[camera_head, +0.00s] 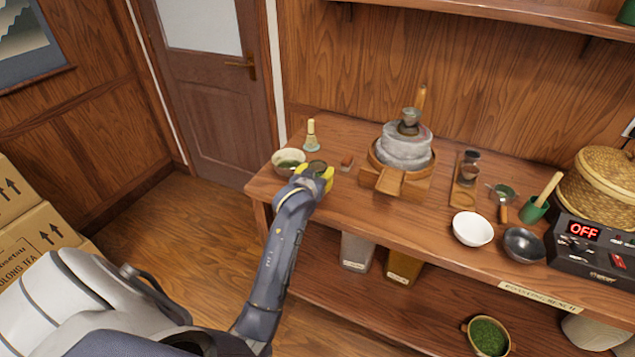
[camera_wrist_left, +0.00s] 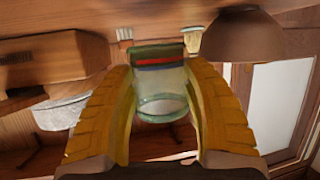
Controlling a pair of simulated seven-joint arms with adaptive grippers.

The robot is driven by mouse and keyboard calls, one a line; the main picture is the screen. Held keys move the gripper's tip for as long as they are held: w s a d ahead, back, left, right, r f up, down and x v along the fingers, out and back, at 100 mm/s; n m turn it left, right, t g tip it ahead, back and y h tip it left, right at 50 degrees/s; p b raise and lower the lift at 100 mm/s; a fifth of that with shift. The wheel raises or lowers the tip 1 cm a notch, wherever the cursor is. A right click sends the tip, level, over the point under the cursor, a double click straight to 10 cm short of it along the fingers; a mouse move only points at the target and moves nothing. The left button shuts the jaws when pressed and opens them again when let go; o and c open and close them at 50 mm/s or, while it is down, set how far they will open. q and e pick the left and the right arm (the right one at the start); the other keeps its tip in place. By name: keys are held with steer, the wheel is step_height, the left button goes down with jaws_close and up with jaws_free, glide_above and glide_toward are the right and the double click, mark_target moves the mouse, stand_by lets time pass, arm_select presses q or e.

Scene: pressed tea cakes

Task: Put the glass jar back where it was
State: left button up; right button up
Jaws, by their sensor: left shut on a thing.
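The glass jar (camera_wrist_left: 160,90) is clear, with a dark green band and a red stripe at one end and a round glass rim at the other. My left gripper (camera_wrist_left: 163,108) is shut on it, with a yellow finger on each side. The jar (camera_head: 316,166) is mostly hidden there by the fingers. I cannot tell whether it touches the bench top. My right gripper is not in view.
A whisk on a green stand (camera_head: 311,140) and a small brown block (camera_head: 346,160) are close by. A stone mill (camera_head: 405,148) stands to the right. Further right are a wooden stand (camera_head: 465,190), a white bowl (camera_head: 473,229) and a dark bowl (camera_head: 523,245).

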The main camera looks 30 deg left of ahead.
arm_select(q)
steer(key=shift+f, duration=1.8)
steer(key=shift+f, duration=0.15)
steer(key=o, duration=1.3)
steer(key=shift+o, duration=0.2)
steer(key=shift+r, duration=0.2)
steer(key=v, duration=1.2)
